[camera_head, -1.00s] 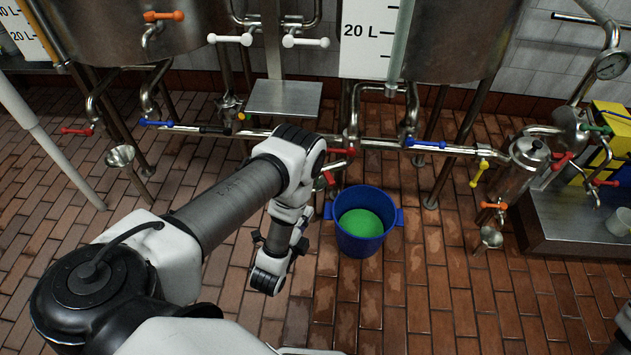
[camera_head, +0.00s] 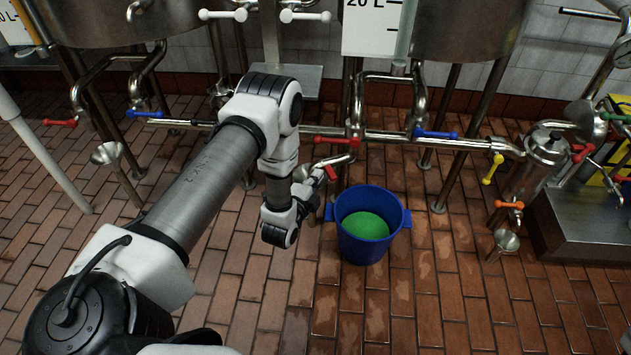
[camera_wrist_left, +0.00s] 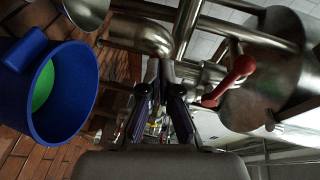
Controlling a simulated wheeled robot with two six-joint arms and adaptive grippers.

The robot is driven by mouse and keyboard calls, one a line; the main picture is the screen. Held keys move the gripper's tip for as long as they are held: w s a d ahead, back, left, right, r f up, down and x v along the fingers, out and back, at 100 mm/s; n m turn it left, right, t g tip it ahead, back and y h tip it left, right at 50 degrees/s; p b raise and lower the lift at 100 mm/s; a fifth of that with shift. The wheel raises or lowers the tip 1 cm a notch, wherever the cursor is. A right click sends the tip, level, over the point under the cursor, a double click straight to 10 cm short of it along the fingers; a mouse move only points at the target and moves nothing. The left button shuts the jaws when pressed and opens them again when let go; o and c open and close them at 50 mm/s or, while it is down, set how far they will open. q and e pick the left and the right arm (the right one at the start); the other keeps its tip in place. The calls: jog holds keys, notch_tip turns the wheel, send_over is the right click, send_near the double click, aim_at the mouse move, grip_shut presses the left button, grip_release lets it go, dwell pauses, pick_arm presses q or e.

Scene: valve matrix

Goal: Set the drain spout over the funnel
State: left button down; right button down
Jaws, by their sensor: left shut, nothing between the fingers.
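My left gripper (camera_wrist_left: 163,88) is shut and empty, its fingertips close to steel pipework in the left wrist view. In the head view the gripper (camera_head: 320,177) is mostly hidden by my wrist, left of the blue bucket. A curved steel pipe that looks like the drain spout (camera_head: 322,162) shows just above it. The bent pipe end (camera_wrist_left: 142,33) shows in the wrist view; I cannot tell whether the fingers touch it. A steel cone, seemingly a funnel (camera_wrist_left: 86,12), is cut off at that view's top left. Other funnels stand at left (camera_head: 107,153) and right (camera_head: 507,240). My right gripper is out of view.
The blue bucket (camera_head: 349,249) with green inside stands on the brick floor. A pipe run with a red handle (camera_head: 337,140) and a blue handle (camera_head: 436,134) crosses behind it. Steel tank legs stand nearby. The floor in front of the bucket is clear.

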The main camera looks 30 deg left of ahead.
aim_at(310, 165)
pick_arm(q)
jog(key=shift+w+a, duration=0.15)
jog(key=shift+a, duration=0.1)
jog(key=shift+w+a+r+m+h+p, duration=0.1)
jog(key=shift+a+m+h+p, duration=0.2)
jog(key=shift+p, duration=0.25)
jog(key=shift+w+a+r+m+h+p, duration=0.1)
jog(key=shift+a+m+h+p, duration=0.1)
jog(key=shift+a+h+p, duration=0.25)
jog(key=a+m+h+p, duration=0.1)
jog(key=w+a+m+h+p, duration=0.1)
jog(key=shift+h, duration=0.35)
jog(key=shift+w+a+f+p, duration=0.2)
jog(key=shift+w+a+p, duration=0.1)
jog(key=shift+w+a, duration=0.9)
jog(key=shift+s, duration=0.1)
